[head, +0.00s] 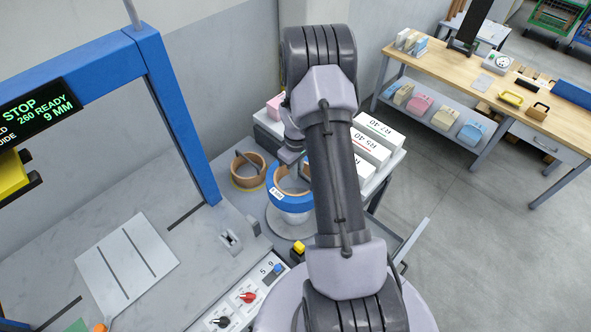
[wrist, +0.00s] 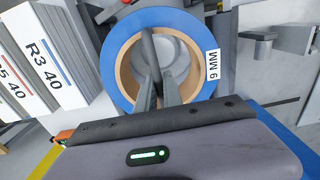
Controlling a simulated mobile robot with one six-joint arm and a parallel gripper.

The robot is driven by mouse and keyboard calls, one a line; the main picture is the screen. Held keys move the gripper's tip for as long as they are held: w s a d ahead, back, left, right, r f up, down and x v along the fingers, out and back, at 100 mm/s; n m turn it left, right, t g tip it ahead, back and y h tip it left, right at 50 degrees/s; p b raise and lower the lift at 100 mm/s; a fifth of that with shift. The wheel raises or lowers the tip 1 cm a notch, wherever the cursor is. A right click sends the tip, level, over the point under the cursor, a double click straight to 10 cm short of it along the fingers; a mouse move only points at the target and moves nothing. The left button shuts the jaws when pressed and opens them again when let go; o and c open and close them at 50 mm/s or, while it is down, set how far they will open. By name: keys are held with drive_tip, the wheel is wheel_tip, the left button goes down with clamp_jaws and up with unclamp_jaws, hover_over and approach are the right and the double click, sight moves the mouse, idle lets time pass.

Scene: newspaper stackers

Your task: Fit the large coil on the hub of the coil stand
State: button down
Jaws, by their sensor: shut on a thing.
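The large coil (head: 277,201) is a blue ring with a tan core and a white label. In the wrist view the coil (wrist: 115,68) fills the upper middle, its label reading 9 MM. A dark bar (wrist: 149,50) crosses its bore. My gripper (wrist: 160,92) is shut on this bar, its fingers over the bore; in the head view my arm partly hides it. The coil stand (head: 285,226), pale and round, is below the coil. A grey round surface (wrist: 180,52) shows through the bore. I cannot tell whether the coil touches the hub.
A smaller tan coil (head: 237,183) with a dark bar stands at the left. White boxes (head: 368,148) line a shelf to the right; they also show in the wrist view (wrist: 45,50). A blue frame (head: 183,115) and a control panel (head: 243,300) are nearby.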

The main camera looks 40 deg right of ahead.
wheel_tip(320, 180, down, 7)
drive_tip(key=b, duration=0.2)
drive_tip(key=shift+b, duration=0.35)
drive_tip(key=shift+w, duration=0.1)
wheel_tip(320, 180, down, 5)
drive_tip(key=b, duration=0.5)
drive_tip(key=shift+f, duration=0.1)
drive_tip(key=shift+f+b, duration=2.25)
drive_tip(key=shift+f, duration=0.3)
idle(1.0)
drive_tip(key=c, duration=1.4)
unclamp_jaws()
